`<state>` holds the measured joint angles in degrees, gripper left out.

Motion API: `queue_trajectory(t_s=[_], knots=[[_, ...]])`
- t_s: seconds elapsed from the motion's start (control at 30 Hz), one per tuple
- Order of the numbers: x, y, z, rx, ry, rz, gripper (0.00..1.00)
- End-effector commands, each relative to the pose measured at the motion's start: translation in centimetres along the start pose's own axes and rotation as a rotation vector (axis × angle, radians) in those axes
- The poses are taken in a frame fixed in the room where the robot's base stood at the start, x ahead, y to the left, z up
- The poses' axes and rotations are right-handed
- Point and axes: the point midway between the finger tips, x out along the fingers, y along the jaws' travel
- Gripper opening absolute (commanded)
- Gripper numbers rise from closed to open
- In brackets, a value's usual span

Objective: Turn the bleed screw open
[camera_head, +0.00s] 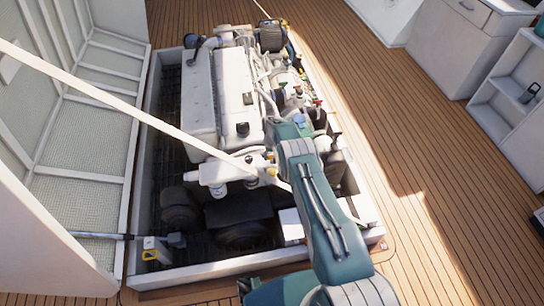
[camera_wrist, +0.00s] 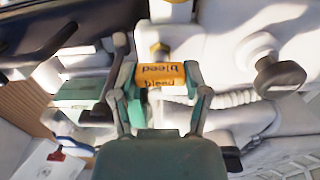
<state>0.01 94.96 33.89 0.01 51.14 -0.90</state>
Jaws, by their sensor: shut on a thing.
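In the wrist view, an orange piece (camera_wrist: 165,75) marked "bleed", upside down in the picture, sits between my fingers, with a brass fitting (camera_wrist: 160,49) just above it. It appears to be the bleed screw's grip. My gripper (camera_wrist: 160,78) is shut on it, one teal finger at each side. In the head view, my teal arm reaches up to the near end of the white engine (camera_head: 197,95) and hides my fingertips. A small yellow spot (camera_head: 271,172) shows left of the arm; I cannot tell whether it is the same piece.
The engine sits in a sunken bay with a pale rim (camera_head: 205,272). A raised hatch (camera_head: 85,130) stands at the left. A pale strut (camera_head: 130,110) crosses above the bay. In the wrist view, a white knob-like part (camera_wrist: 262,50) and a ribbed hose (camera_wrist: 238,98) are close by.

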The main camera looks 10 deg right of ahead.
Motion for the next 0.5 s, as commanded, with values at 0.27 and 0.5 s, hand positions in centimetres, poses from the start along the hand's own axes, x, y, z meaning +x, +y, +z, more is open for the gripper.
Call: queue_trajectory(t_s=[0.27, 0.5], knots=[[-0.12, -0.05, -0.11, -0.001, 0.004, 0.0, 0.94], [-0.13, -0.02, -0.07, 0.0, 0.002, 0.0, 0.94]])
